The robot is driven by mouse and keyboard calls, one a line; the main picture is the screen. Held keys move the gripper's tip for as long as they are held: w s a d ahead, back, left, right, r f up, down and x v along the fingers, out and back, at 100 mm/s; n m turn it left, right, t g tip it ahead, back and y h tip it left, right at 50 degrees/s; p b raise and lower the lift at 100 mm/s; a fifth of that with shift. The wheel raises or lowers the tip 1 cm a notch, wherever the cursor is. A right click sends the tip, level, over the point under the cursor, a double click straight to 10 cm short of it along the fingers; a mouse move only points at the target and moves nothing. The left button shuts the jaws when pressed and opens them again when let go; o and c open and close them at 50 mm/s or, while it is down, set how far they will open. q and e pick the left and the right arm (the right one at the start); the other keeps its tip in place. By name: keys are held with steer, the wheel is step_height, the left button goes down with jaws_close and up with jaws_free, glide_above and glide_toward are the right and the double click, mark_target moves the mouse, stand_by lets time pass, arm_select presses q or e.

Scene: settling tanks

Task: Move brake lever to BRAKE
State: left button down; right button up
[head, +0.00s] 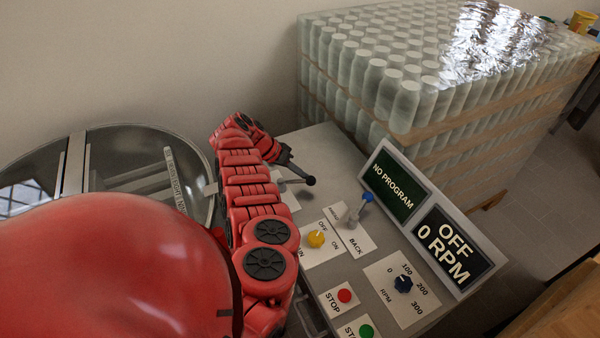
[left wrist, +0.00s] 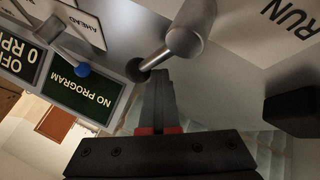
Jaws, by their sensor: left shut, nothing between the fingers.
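The brake lever (head: 296,181) has a grey shaft and a black ball knob, and leans to the right in the head view. In the left wrist view the lever (left wrist: 164,54) runs from its round grey hub down to the knob. A RUN label (left wrist: 287,14) shows at upper right there; no BRAKE label can be read. My left gripper (head: 287,163) is shut and empty, just behind the lever. In the left wrist view its fingertips (left wrist: 158,73) are right beside the knob; whether they touch I cannot tell. My right gripper is not in view.
Screens read NO PROGRAM (head: 392,190) and OFF 0 RPM (head: 443,246). Wrapped bottles (head: 440,90) stand behind; a round tank (head: 110,150) is at left.

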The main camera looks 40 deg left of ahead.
arm_select(q)
steer(key=shift+d, duration=0.3)
stand_by(0.5)
steer(key=shift+r, duration=0.1)
steer(key=shift+s+a+r+b, duration=0.15)
steer(key=shift+a+r+b, duration=0.05)
steer(key=shift+b, duration=0.1)
steer(key=b+v, duration=0.2)
steer(key=v, duration=1.4)
steer(key=shift+s+a+r, duration=0.2)
steer(key=shift+r, duration=0.05)
